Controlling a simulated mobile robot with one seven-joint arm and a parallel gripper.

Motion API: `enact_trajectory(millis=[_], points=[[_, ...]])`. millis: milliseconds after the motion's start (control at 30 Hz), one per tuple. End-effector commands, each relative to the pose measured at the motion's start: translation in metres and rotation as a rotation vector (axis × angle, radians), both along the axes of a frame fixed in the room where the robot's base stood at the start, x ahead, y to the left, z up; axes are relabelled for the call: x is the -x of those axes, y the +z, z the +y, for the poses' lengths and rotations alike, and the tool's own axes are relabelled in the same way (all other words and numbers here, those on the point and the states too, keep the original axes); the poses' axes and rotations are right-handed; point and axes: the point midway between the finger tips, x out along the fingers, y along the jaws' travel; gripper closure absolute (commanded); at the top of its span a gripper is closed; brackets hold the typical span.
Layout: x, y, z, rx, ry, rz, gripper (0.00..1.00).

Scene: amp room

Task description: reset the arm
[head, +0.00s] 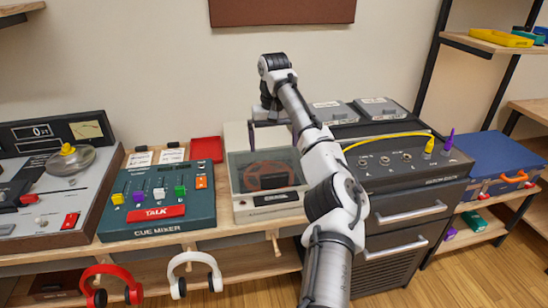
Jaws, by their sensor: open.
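My arm reaches up from the bottom of the head view, over the bench, and bends down at its far end. My gripper (268,132) points down above the back part of a beige box with a clear lid (270,196). Its dark fingers are spread apart, with nothing seen between them. My arm hides part of the box's right side.
A green cue mixer (157,228) and a grey console (50,200) stand to the left. A dark rack unit (395,176) with a yellow cable (385,137) stands to the right, partly behind my arm. Red headphones (111,270) and white headphones (194,259) hang at the front.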

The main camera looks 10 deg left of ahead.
Motion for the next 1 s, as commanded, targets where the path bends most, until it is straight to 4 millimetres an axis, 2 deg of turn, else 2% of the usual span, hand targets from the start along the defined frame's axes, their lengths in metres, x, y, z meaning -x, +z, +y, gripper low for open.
enact_trajectory(millis=[33, 200, 533, 600, 667, 767, 800, 867, 900, 967, 1000], points=[[0.0, 0.008, -0.001, 0.002, -0.002, -0.003, 0.0], [0.0, 0.017, -0.001, 0.0, -0.002, -0.002, 0.0], [0.0, 0.017, 0.0, 0.0, 0.0, -0.003, 0.0], [-0.002, 0.013, 0.014, -0.009, 0.025, -0.028, 0.0], [-0.005, 0.007, 0.035, -0.023, 0.065, -0.071, 0.0], [-0.01, -0.003, 0.093, -0.073, 0.17, -0.194, 0.0], [-0.01, -0.006, 0.123, -0.104, 0.222, -0.26, 0.0], [-0.006, -0.007, 0.17, -0.159, 0.302, -0.362, 0.0], [-0.002, -0.006, 0.2, -0.2, 0.353, -0.432, 0.0], [0.009, 0.001, 0.245, -0.268, 0.426, -0.537, 0.0], [0.019, 0.006, 0.273, -0.317, 0.472, -0.606, 0.0]])
